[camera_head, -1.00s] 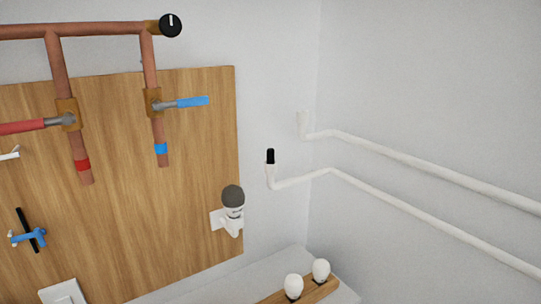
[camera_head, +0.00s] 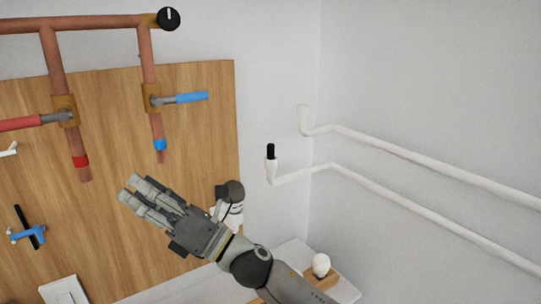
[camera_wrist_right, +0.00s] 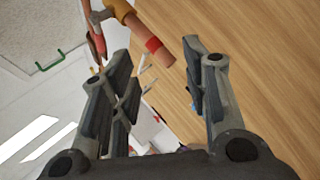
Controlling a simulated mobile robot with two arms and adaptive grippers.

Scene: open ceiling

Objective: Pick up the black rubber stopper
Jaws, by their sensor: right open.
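A small black piece (camera_head: 270,151), which looks like the black rubber stopper, sits upright in the open end of the lower white pipe (camera_head: 271,172), right of the wooden board. My right gripper (camera_head: 130,190) is in front of the board, to the left of the stopper and a little lower in the picture, apart from it. Its fingers point up and left. In the right wrist view the gripper (camera_wrist_right: 157,58) is open with nothing between its fingers, and the stopper does not show there. My left gripper is not in view.
Copper pipes with a red lever (camera_head: 20,123) and a blue lever (camera_head: 190,97) run over the wooden board (camera_head: 110,120). A white bulb (camera_head: 321,265) stands in a wooden holder below.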

